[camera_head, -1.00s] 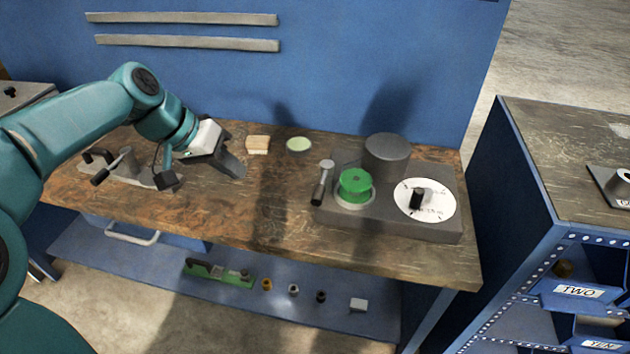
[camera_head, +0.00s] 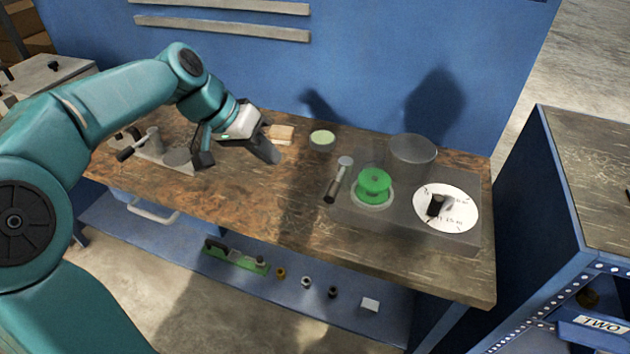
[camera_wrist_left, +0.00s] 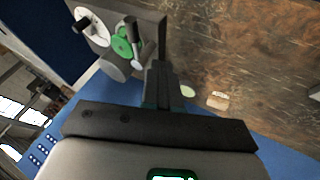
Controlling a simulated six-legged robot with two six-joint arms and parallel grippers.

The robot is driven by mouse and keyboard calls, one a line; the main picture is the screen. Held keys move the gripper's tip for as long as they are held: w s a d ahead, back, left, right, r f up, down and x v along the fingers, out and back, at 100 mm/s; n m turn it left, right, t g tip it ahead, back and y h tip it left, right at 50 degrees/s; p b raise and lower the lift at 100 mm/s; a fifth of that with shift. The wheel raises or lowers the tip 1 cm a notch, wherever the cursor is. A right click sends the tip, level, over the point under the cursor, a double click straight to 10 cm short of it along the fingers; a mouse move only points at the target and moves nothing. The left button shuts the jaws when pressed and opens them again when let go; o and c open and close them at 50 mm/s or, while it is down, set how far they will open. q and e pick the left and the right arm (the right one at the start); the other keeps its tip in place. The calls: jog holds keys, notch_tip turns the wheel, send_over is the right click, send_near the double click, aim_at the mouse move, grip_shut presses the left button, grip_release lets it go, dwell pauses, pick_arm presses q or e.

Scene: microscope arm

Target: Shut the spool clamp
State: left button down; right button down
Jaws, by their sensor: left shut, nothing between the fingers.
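A green spool (camera_head: 375,185) sits on a grey base box (camera_head: 400,238) at the right of the bench. A lever with a pale knob and dark handle (camera_head: 338,180) stands at the box's left edge and leans outward; I take it to be the spool clamp. Both also show in the left wrist view, spool (camera_wrist_left: 121,43) and lever (camera_wrist_left: 134,42). My left gripper (camera_head: 268,153) is shut and empty above the bench, left of and apart from the lever. Its fingers (camera_wrist_left: 160,75) point toward the bench in the wrist view. My right gripper is not in view.
The box also carries a grey cylinder (camera_head: 411,152) and a white dial (camera_head: 462,212). A wooden block (camera_head: 281,134) and a pale green round dish (camera_head: 322,139) lie behind. Another lever fixture (camera_head: 175,158) stands at left. Bench (camera_head: 265,200) is clear in front.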

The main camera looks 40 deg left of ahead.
aim_at(337, 191)
pick_arm(q)
jog(key=w+d+f, duration=0.5)
jog(key=d+f, duration=0.1)
jog(key=f, duration=0.2)
jog(key=shift+d+p, duration=0.35)
jog(key=shift+w+f, duration=0.1)
jog(key=shift+w, duration=0.05)
